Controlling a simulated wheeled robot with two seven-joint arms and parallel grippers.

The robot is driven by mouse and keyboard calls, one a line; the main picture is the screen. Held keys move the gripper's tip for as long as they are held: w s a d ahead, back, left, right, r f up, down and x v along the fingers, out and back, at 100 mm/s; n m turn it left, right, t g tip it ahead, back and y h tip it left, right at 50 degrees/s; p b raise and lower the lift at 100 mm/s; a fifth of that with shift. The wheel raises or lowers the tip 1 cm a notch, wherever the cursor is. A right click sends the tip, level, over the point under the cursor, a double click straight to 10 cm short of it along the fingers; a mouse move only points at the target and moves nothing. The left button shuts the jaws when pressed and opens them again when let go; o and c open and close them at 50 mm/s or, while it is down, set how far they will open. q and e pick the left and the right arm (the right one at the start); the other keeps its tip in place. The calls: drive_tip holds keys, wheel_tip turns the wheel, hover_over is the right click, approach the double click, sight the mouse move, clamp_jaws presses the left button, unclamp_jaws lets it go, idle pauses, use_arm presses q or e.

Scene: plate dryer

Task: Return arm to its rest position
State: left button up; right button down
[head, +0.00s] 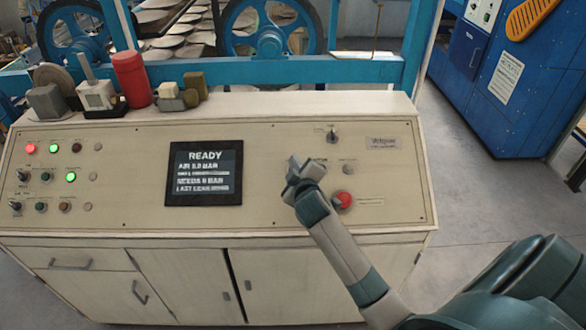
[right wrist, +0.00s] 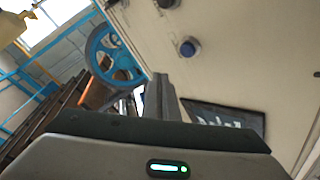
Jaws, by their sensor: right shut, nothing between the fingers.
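My right arm reaches in from the lower right of the head view. My right gripper (head: 303,166) is shut and empty over the sloped control panel (head: 285,145), just right of the dark display (head: 204,173), which reads READY. A red button (head: 342,200) sits right beside my wrist. A switch (head: 332,136) is on the panel above and right of the gripper. In the right wrist view the shut fingers (right wrist: 160,98) show near the display (right wrist: 225,118) and a dark blue knob (right wrist: 189,47). I cannot tell whether the fingertips touch the panel. My left gripper is not in view.
A red cylinder (head: 131,79) and several small blocks stand on the cabinet's top left. A blue frame with wheels (head: 270,42) is behind. A blue cabinet (head: 495,85) stands at the right. Grey floor (head: 480,200) lies open between.

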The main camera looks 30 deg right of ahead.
idle(0.3)
drive_tip(key=s+a+f+m+g+y, duration=0.1)
drive_tip(key=s+a+f+g, duration=0.15)
drive_tip(key=s+f, duration=0.2)
drive_tip(key=s+a+f+g+y, duration=0.1)
drive_tip(key=s+a+f, duration=0.25)
drive_tip(key=s, duration=0.25)
drive_tip(key=s+a+f+m+g+y, duration=0.15)
drive_tip(key=s+a, duration=0.25)
drive_tip(key=s, duration=0.6)
drive_tip(key=s+a+f+g+y, duration=0.1)
drive_tip(key=s+a+f+g, duration=0.3)
drive_tip(key=s, duration=0.6)
drive_tip(key=s+a+f+m+g+y, duration=0.15)
drive_tip(key=s+a, duration=0.35)
drive_tip(key=s, duration=0.5)
wheel_tip(320, 180, down, 36)
drive_tip(key=s+g+b, duration=0.1)
drive_tip(key=s+b, duration=0.1)
drive_tip(key=b, duration=0.6)
drive_tip(key=s+d+f+b, duration=0.1)
drive_tip(key=s+f+b, duration=0.2)
drive_tip(key=s+f, duration=0.6)
drive_tip(key=s+d+f+g+b, duration=0.1)
drive_tip(key=s+d+f+b, duration=0.1)
drive_tip(key=s+f, duration=0.6)
wheel_tip(320, 180, down, 8)
drive_tip(key=shift+s+r+n+b, duration=0.1)
drive_tip(key=shift+s+n+b, duration=0.3)
drive_tip(key=shift+b, duration=0.35)
